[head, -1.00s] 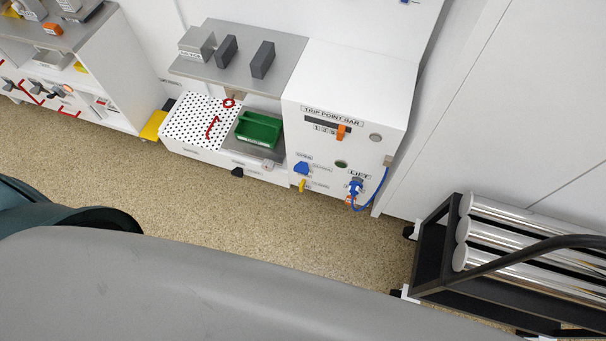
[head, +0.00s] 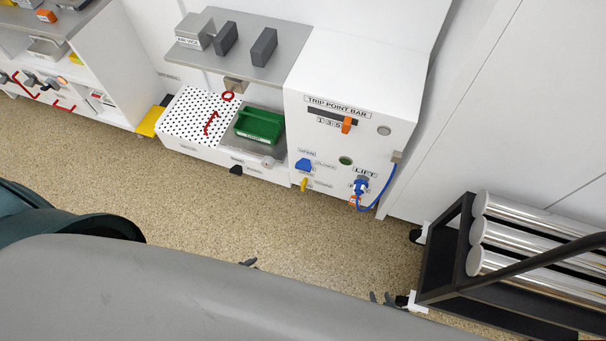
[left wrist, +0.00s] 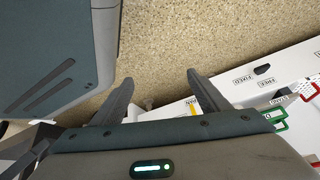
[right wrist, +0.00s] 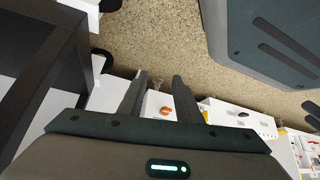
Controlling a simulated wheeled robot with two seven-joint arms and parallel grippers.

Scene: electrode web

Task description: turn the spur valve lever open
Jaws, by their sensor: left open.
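A yellow lever (left wrist: 190,106) shows beyond the fingers in the left wrist view. My left gripper (head: 248,263) is mostly hidden behind my grey body; in the left wrist view (left wrist: 158,82) it is open and empty. My right gripper (head: 382,298) is apart from the cabinet; in the right wrist view (right wrist: 158,80) it is open and empty.
A black cart (head: 435,260) with shiny cylinders (head: 530,235) stands at the right. A blue hose (head: 380,195) hangs at the LIFT fitting. A green bin (head: 260,125) sits in the cabinet's recess. Speckled floor (head: 210,215) is free in front of the cabinet.

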